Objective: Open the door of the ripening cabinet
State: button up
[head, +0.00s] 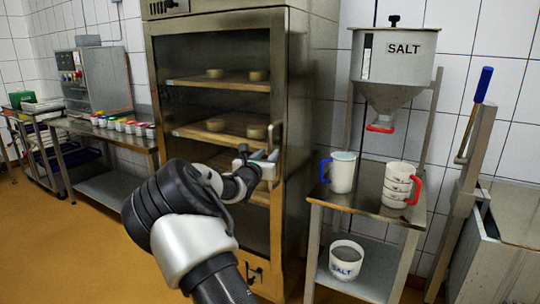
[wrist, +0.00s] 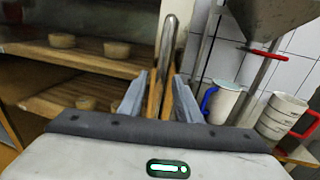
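The ripening cabinet (head: 296,60) is a tall metal cabinet. Its door (head: 215,27) has a metal frame around a large pane and looks shut. Cheeses on wooden shelves show behind it. The upright metal door handle (head: 278,135) is on the door's right side. In the wrist view the handle (wrist: 167,45) runs down towards the space between my fingers. My gripper (head: 266,165) is at the handle's lower part, with its fingers (wrist: 158,98) apart on either side of the handle's line. I cannot tell whether they touch it.
A side table (head: 105,135) stands left. The orange floor (head: 75,235) is clear at left.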

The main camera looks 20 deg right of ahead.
jog(key=shift+x, duration=1.25)
grip_shut()
